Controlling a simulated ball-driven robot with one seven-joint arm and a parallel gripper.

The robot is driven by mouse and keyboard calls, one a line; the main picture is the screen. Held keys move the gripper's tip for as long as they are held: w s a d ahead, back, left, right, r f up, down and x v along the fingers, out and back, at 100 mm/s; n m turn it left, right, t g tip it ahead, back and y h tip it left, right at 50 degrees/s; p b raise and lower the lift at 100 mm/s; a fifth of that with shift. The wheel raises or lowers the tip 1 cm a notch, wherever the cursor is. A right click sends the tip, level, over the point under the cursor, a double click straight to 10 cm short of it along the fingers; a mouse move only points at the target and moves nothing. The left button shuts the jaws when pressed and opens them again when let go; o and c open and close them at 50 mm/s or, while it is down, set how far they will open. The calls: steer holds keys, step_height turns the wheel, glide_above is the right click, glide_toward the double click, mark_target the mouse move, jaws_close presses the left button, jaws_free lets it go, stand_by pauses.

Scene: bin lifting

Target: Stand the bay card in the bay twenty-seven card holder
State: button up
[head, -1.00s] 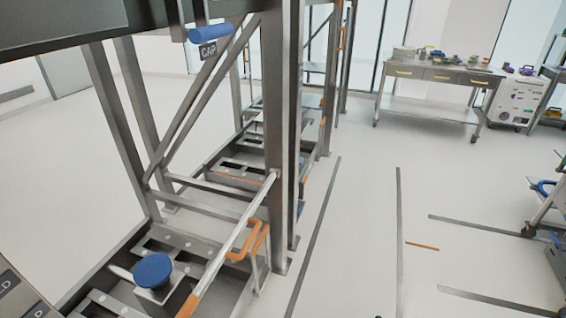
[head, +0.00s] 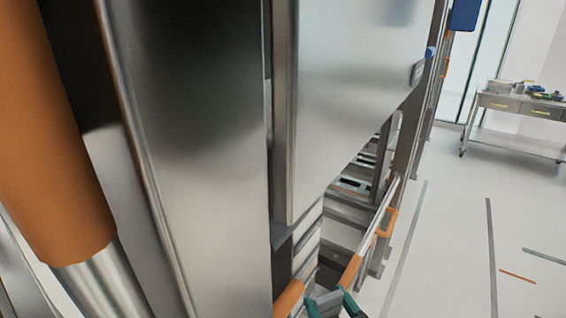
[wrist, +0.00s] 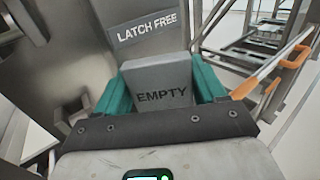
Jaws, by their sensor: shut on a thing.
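The bay card (wrist: 162,92), a grey block-like plate marked EMPTY, stands between the teal fingers of my gripper (wrist: 163,78) in the wrist view. The fingers are shut on its two sides, and its lettering faces the wrist camera. In the head view only the teal fingertips of my gripper (head: 331,304) show at the bottom edge, beside the rack. A plate reading LATCH FREE (wrist: 146,27) is on the grey metal behind and above the card. I cannot make out a holder marked twenty-seven in either view.
A large steel post (head: 200,150) and a hanging steel panel (head: 345,95) stand close and block much of the head view. An orange-gripped rail (head: 372,232) runs beside the rack. Open floor with grey tape lines lies right. A workbench (head: 515,125) stands far back.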

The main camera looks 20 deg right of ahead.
steer(key=w+d+r+n+y+b, duration=0.25)
steer(key=d+r, duration=0.25)
steer(key=r, duration=0.7)
steer(key=s+r+n+g+y+b, duration=0.2)
steer(key=s+r+y+b, duration=0.15)
steer(key=r, duration=0.95)
steer(key=s+r+n+g+y+b, duration=0.25)
steer(key=s+r+y, duration=0.2)
steer(key=r, duration=0.85)
steer(key=shift+t+h, duration=0.25)
steer(key=shift+t, duration=0.3)
steer(key=r+p+x, duration=0.1)
steer(key=x, duration=0.4)
steer(key=p+x, duration=0.2)
steer(key=x, duration=0.4)
steer(key=r+p+x, duration=0.1)
steer(key=x, duration=0.4)
steer(key=shift+w+r+p, duration=0.3)
steer(key=shift+w+r, duration=0.05)
steer(key=shift+w, duration=0.1)
steer(key=w, duration=0.2)
steer(key=w+p, duration=0.1)
steer(key=w, duration=0.1)
steer(key=shift+w+d+f, duration=0.15)
steer(key=shift+d+f, duration=0.15)
steer(key=shift+f, duration=0.45)
